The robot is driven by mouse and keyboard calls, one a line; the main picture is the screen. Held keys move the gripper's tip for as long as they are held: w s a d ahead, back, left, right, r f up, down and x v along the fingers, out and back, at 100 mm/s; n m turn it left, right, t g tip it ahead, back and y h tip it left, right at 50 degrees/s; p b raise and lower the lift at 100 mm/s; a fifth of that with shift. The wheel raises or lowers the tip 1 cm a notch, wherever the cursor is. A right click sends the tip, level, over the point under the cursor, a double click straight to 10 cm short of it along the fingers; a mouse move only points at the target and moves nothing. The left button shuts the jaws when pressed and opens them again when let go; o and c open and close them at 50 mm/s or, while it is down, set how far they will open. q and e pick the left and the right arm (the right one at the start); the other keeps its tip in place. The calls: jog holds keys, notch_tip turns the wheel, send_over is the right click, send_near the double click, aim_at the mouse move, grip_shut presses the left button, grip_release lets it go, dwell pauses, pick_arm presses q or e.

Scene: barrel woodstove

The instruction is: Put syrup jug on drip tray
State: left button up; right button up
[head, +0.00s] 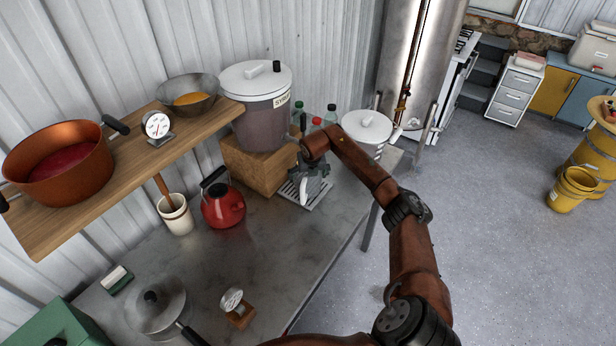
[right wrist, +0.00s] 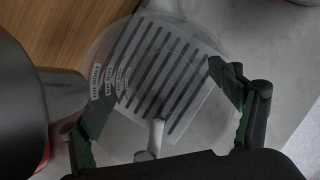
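The syrup jug (right wrist: 112,80) is clear, with printed scale marks. In the right wrist view it appears upright over the slotted drip tray (right wrist: 203,110), whose slots show through it. I cannot tell whether its base touches the tray. My right gripper (right wrist: 158,110) is open, its fingers wide apart at either side of the jug's near half. The grey handle stands between them with gaps. In the head view my right gripper (head: 312,178) is over the drip tray (head: 313,194) and hides most of the jug. My left gripper is not in view.
A syrup urn (head: 262,115) stands on a wooden box (head: 255,165) left of the tray. A red kettle (head: 222,205) and a white crock (head: 177,215) stand nearer. Bottles (head: 330,115) and a white-lidded pot (head: 367,127) stand behind. The front metal tabletop (head: 255,260) has free room.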

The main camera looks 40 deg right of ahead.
jog(key=shift+o, duration=0.7)
jog(key=shift+r, duration=0.15)
jog(key=shift+s+r, duration=0.1)
jog(key=shift+r, duration=0.2)
jog(key=b+v, duration=0.1)
jog(key=v, duration=1)
jog(key=shift+s, duration=0.15)
